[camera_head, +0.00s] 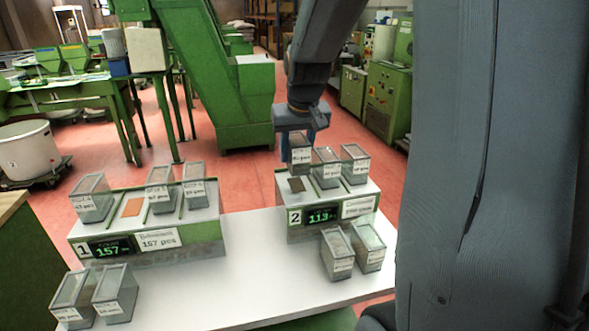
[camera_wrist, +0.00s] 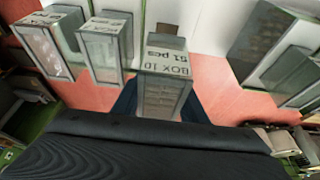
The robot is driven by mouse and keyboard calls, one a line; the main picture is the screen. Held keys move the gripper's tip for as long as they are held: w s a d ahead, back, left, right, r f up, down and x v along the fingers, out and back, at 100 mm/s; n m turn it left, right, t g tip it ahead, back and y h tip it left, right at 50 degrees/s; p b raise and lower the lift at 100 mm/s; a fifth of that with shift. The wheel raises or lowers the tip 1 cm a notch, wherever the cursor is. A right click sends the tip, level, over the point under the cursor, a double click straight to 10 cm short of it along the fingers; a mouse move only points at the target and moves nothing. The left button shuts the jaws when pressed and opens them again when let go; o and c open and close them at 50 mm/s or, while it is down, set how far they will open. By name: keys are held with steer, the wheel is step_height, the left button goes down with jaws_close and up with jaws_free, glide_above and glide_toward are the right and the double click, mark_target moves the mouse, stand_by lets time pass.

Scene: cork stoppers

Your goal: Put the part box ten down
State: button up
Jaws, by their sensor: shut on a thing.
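Part box ten (camera_wrist: 166,72), a grey see-through box labelled "BOX 10, 51 pcs", is between the blue fingers of my gripper (camera_wrist: 160,100) in the wrist view. In the head view my gripper (camera_head: 301,133) is shut on box ten (camera_head: 300,157), holding it upright at the back left of counting station 2 (camera_head: 290,232). A small dark pad (camera_head: 296,185) shows just below the box. Whether the box's underside touches the station cannot be told. The station's display (camera_head: 322,215) reads about 113.
Two boxes (camera_head: 327,168) (camera_head: 355,164) stand close to the right on station 2. Two more (camera_head: 337,254) (camera_head: 369,248) stand in front. Station 1 (camera_head: 150,250) at left reads 157, with three boxes and a bare orange pad (camera_head: 132,207). The white table (camera_head: 250,270) is clear mid-front.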

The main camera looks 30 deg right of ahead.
mark_target(299, 142)
steer(key=shift+a+f, duration=0.1)
steer(key=shift+f, duration=2.45)
steer(key=shift+f, duration=0.15)
steer(key=o, duration=1.1)
steer(key=shift+r, duration=0.3)
steer(key=v, duration=1.1)
steer(key=shift+s+r, duration=0.2)
steer(key=shift+r, duration=0.1)
